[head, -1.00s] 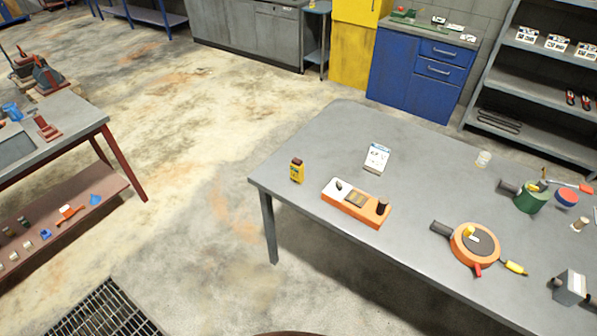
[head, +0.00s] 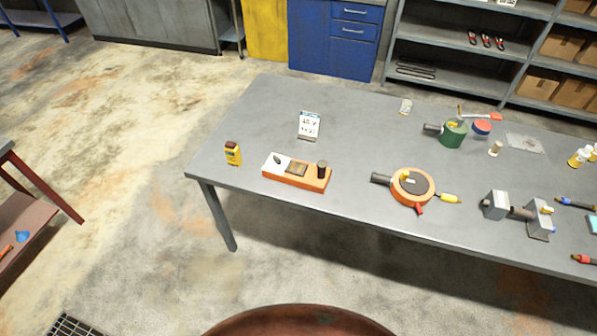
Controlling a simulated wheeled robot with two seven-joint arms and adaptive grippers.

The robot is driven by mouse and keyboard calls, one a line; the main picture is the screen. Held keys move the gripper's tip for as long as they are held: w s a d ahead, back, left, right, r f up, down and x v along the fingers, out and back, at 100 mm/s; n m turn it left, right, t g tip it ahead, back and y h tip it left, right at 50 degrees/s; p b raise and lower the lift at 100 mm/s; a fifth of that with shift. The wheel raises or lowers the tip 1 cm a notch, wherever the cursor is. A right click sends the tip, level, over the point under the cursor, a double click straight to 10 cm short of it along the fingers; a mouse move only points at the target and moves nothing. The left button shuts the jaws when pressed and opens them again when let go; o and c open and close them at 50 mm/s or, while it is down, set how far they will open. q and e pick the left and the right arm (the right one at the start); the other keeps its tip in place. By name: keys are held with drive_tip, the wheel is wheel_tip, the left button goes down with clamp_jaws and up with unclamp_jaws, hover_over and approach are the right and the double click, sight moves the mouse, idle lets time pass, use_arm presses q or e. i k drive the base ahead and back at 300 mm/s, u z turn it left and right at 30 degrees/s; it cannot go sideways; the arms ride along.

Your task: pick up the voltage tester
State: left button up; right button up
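I cannot tell for certain which thing is the voltage tester. A small yellow thing with a dark top (head: 233,153) stands upright near the left end of the grey table. Beside it, to the right, lies an orange block (head: 312,181) with a white part, a small panel and a dark knob. A round orange device (head: 412,187) with a dark grip and red and yellow ends lies farther right. Blue-handled (head: 574,203) and red (head: 584,260) slim tools lie at the right edge, partly cut off. Neither of my grippers shows.
The grey table (head: 265,110) has clear room at its back left. A white card (head: 309,125), a green device (head: 453,134) and a grey metal clamp-like thing (head: 496,204) stand on it. Open concrete floor (head: 130,130) lies to the left. A shelf rack (head: 440,52) stands behind.

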sight(233, 151)
drive_tip(key=k, duration=0.6)
drive_tip(key=u, duration=0.55)
drive_tip(key=i, duration=0.4)
drive_tip(key=u, duration=0.75)
drive_tip(key=i, duration=0.7)
drive_tip(key=z, duration=0.05)
